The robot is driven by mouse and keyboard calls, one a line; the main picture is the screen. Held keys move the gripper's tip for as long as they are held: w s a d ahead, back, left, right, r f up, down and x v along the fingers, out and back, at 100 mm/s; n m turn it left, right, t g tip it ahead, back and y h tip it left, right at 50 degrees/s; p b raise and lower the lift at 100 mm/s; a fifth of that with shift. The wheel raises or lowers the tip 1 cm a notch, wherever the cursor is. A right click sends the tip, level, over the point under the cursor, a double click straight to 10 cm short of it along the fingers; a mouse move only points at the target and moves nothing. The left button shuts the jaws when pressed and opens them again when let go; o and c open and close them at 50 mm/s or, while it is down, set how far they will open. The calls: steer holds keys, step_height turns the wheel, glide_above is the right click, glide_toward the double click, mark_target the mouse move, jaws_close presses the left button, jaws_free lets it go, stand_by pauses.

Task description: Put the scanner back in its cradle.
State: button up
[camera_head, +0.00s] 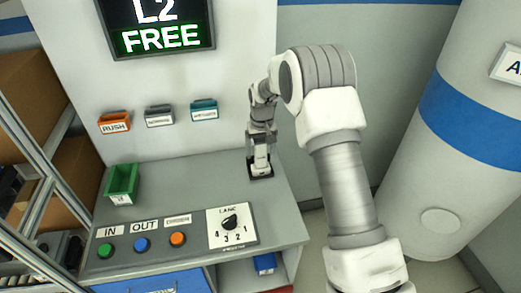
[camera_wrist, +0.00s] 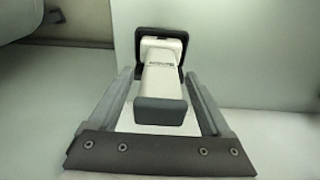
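The scanner (camera_wrist: 160,80) is white with a dark grey end nearest the wrist camera, and shows between my fingers. A black cradle (camera_head: 261,176) is at the back right of the grey counter, and its black rim seems to show around the scanner's far end in the wrist view (camera_wrist: 139,40). The scanner appears to sit upright in it. My gripper (camera_head: 260,160) is directly above the cradle, pointing down. In the wrist view its two grey fingers (camera_wrist: 160,74) stand open on either side of the scanner, with a visible gap on each side.
A green bin (camera_head: 121,184) stands at the counter's left. Several buttons and a lane dial (camera_head: 231,226) are along the front. Labelled holders, including RUSH (camera_head: 114,122), hang on the wall under a FREE display (camera_head: 160,38). A white-and-blue column (camera_head: 445,140) stands right; shelving is at left.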

steer(key=s+d+r+t+b, duration=0.15)
steer(key=s+r, duration=0.25)
steer(key=r, duration=0.6)
steer(key=s+d+r+g+p, duration=0.1)
steer(key=s+d+r, duration=0.15)
steer(key=r, duration=0.85)
steer(key=s+d+r+m+t, duration=0.1)
steer(key=s+d+r, duration=0.15)
steer(key=s, duration=0.35)
steer(key=s+d+r+t, duration=0.1)
steer(key=s+d+r, duration=0.1)
steer(key=s+r, duration=0.25)
steer(key=s+d+f+t, duration=0.1)
steer(key=s+d, duration=0.1)
steer(key=s, duration=0.8)
steer(key=s+d+f+m, duration=0.1)
steer(key=s+d, duration=0.1)
steer(key=s, duration=0.8)
steer(key=shift+t, duration=0.35)
steer(key=shift+f, duration=0.1)
